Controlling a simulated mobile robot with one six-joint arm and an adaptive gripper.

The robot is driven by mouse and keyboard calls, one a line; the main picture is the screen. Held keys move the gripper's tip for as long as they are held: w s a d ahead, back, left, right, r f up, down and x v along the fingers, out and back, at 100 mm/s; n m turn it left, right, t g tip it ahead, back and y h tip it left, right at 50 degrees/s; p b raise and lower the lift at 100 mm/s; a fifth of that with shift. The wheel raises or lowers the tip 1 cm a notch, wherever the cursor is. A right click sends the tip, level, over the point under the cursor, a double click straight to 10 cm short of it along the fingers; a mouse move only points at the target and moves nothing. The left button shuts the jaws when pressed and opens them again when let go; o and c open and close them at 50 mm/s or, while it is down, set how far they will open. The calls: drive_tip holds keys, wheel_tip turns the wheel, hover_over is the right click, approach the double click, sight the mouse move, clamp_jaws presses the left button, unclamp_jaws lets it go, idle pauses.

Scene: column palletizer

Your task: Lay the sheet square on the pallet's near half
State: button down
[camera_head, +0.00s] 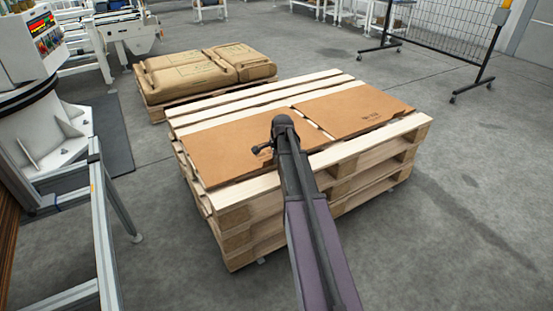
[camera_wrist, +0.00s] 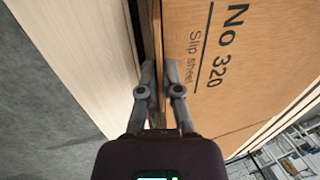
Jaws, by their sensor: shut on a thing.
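Two flat brown slip sheets lie side by side on top of the stacked pallet (camera_head: 240,214) in the head view: a left sheet (camera_head: 225,150) and a right sheet (camera_head: 365,108). A narrow gap separates them. My gripper (camera_wrist: 160,68) is at the near edge of the left sheet, shut on that edge. In the wrist view the held sheet (camera_wrist: 265,60) fills the right side, with its "No 320 Slip sheet" print beside the fingers. The sheet lies roughly in line with the pallet boards. My arm hides the fingertips and part of the sheet in the head view.
A pale board runs bare along the pallet's near side, and bare slats (camera_head: 200,117) show at the far side. A second pallet with brown sacks (camera_head: 195,72) stands behind. A metal frame (camera_head: 100,215) is at left, a mesh fence (camera_head: 440,25) at right. Floor at right is clear.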

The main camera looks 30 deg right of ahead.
drive_tip(key=shift+f, duration=0.25)
drive_tip(key=c, duration=0.7)
unclamp_jaws()
drive_tip(key=shift+r, duration=0.15)
